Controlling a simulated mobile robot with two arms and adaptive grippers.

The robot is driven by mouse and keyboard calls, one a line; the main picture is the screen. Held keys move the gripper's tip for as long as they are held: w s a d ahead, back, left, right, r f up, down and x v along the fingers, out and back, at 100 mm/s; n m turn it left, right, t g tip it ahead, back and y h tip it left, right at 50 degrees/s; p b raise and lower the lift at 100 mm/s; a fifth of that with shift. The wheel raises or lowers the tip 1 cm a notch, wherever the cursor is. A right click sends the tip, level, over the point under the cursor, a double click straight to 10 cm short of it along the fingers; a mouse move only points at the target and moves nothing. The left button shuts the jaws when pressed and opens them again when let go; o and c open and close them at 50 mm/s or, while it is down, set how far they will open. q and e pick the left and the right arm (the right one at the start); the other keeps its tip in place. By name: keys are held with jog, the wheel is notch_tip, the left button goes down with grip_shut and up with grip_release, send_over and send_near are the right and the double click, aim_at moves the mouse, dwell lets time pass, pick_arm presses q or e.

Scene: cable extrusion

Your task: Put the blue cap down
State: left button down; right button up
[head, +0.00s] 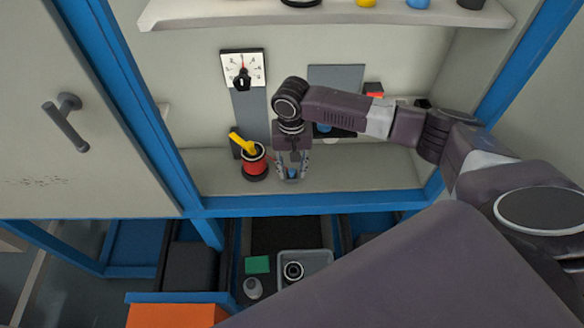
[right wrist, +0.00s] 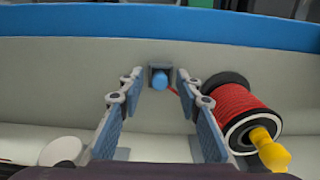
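A small blue cap (right wrist: 159,79) is at a dark square block in the right wrist view, with a red strand beside it. My right gripper (right wrist: 158,88) has its two fingers spread on either side of the cap, with a visible gap to each. In the head view, the right gripper (head: 291,172) points down over the shelf of the blue-framed cabinet, with a bit of blue (head: 292,173) between its fingers. Whether the cap rests on the block or stands above it is hard to tell. My left gripper is not in view.
A red cable spool (head: 254,163) with a yellow handle (head: 242,143) stands close to the left of the right gripper. A dial gauge (head: 243,70) is on the back wall. The shelf (head: 365,172) is clear to the right. A grey tray (head: 318,260) lies below.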

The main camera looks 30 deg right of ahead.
aim_at(292, 171)
jog(key=shift+r, duration=0.1)
notch_tip(292, 171, up, 12)
jog(key=b, duration=0.2)
dwell(0.3)
dwell(0.5)
